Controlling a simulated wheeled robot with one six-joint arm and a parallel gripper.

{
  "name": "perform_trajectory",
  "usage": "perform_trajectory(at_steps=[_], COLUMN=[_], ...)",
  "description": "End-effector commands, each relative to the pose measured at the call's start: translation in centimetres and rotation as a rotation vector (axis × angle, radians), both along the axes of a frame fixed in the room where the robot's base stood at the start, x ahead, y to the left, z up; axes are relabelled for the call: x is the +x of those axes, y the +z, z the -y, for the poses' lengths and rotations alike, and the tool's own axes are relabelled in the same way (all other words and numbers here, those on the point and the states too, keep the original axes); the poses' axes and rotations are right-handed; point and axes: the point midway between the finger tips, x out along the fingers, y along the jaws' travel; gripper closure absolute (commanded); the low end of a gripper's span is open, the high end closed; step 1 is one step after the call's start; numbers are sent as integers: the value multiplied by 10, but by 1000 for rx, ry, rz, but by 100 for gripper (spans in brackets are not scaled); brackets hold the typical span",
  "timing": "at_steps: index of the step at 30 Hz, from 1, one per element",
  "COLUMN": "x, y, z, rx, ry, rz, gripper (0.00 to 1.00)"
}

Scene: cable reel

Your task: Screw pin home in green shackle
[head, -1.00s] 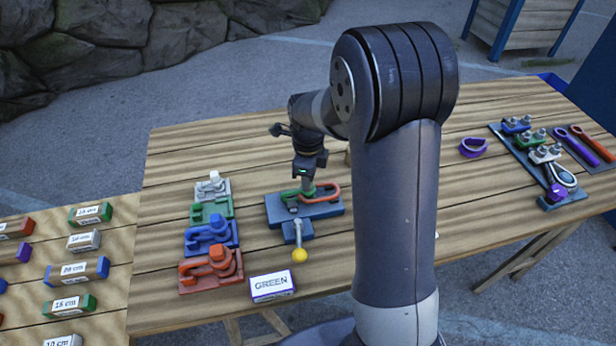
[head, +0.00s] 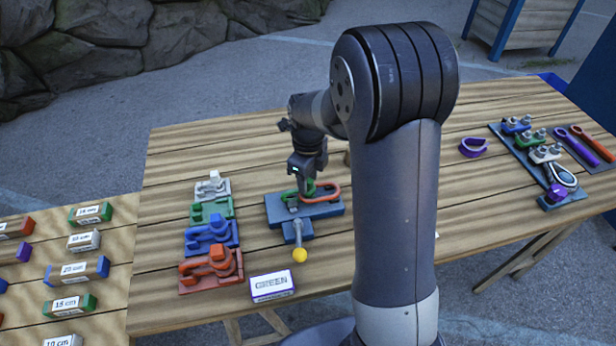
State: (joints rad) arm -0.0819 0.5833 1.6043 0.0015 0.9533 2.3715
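The green shackle (head: 291,197) lies on a blue-grey block (head: 335,206) on the table, beside an orange loop (head: 326,190). My gripper (head: 302,188) points down over the shackle, low and close to it. Its fingers and the pin are too small and partly hidden, so I cannot tell whether it grips the pin. A grey bar with a yellow ball end (head: 299,255) sticks out from the block toward the front. A white card reading GREEN (head: 271,286) stands in front.
White, green, blue and red shackle holders (head: 211,264) stand in a column at left. Labelled blocks (head: 76,270) lie far left. A purple ring (head: 473,147) and a clamp board (head: 541,165) are at right. My arm hides the table's middle.

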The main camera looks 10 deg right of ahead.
Motion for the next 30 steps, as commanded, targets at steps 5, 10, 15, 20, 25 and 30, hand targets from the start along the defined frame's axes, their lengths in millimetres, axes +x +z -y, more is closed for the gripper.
perform_trajectory(at_steps=[5,10,15,20,25,30], x=[0,0,0,0,0,1], y=[0,0,0,0,0,15], z=[0,0,0,0,0,0], rx=[0,0,0,0,0,0], ry=[0,1,1,1,1,1], rz=[0,0,0,0,0,3], gripper=[62,59,45,36,36,36])
